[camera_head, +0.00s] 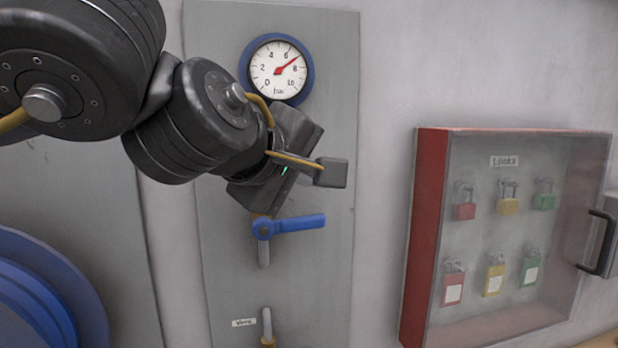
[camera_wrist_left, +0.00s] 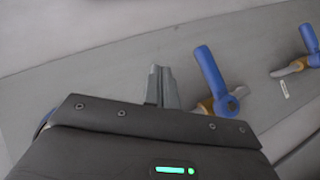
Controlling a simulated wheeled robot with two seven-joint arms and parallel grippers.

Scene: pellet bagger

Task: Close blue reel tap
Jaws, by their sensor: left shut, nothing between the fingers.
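A tap with a blue lever (camera_head: 298,224) sits on the grey wall panel below the gauge. Its lever points right, crosswise to the upright pipe stub under it. In the left wrist view this blue lever (camera_wrist_left: 209,70) stands just right of the fingers, with a gap between. In the left wrist view the left gripper's fingers (camera_wrist_left: 163,84) are together and empty. A blue reel (camera_head: 45,295) is at the lower left. My right gripper is out of view.
A pressure gauge (camera_head: 277,70) is close above my left gripper. A second tap's blue lever (camera_wrist_left: 310,38) is farther right in the wrist view, near a small label. A red padlock cabinet (camera_head: 425,235) hangs at right; bare wall lies between it and the panel.

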